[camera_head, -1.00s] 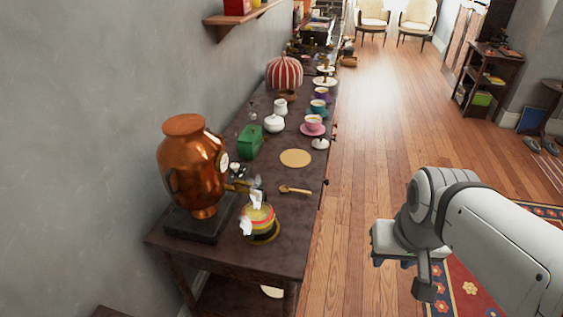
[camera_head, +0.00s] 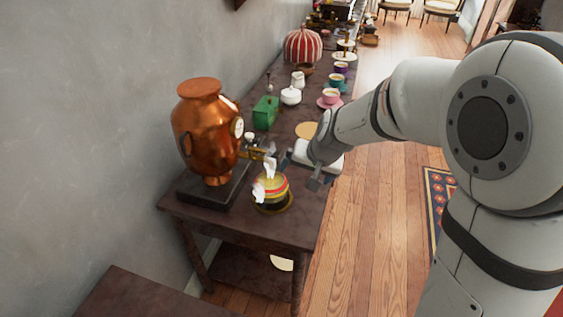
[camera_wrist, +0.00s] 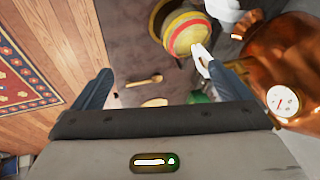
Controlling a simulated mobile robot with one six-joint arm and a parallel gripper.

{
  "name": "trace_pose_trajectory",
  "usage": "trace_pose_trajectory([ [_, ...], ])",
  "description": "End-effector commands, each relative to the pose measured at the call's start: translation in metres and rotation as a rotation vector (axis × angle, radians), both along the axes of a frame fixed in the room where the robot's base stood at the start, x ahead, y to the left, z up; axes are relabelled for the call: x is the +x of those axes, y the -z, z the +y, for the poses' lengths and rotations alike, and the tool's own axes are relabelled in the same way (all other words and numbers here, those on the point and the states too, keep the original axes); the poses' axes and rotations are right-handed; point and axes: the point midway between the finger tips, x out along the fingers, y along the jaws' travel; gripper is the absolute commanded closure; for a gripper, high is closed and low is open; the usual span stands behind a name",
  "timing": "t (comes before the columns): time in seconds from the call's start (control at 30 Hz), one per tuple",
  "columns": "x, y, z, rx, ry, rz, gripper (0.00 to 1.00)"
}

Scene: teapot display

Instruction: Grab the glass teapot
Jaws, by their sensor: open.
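A round pot banded in yellow, red and dark stripes, with white handle and spout pieces, is likely the glass teapot (camera_head: 272,188). It stands on the near end of the dark table beside the copper urn, upright. The right finger appears close to the white piece.
The copper urn (camera_head: 206,130) on its black base stands left of the teapot. A green tin (camera_head: 265,112), a white pot (camera_head: 291,96) and a pink cup (camera_head: 330,98) stand farther back. A wooden spoon (camera_wrist: 144,81) lies on the table.

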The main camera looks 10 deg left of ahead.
Motion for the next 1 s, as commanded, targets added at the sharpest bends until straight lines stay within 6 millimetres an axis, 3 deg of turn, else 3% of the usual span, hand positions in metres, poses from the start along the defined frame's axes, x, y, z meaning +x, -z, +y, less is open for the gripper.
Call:
trace_pose_trajectory([
  [0.03,0.011,0.02,0.019,0.013,0.003,0.002,0.0],
  [0.1,0.024,0.037,0.039,0.031,0.014,-0.005,0.0],
  [0.3,0.042,0.065,0.071,0.059,0.039,-0.019,0.0],
  [1.0,0.074,0.136,0.097,0.062,0.045,-0.021,0.0],
])
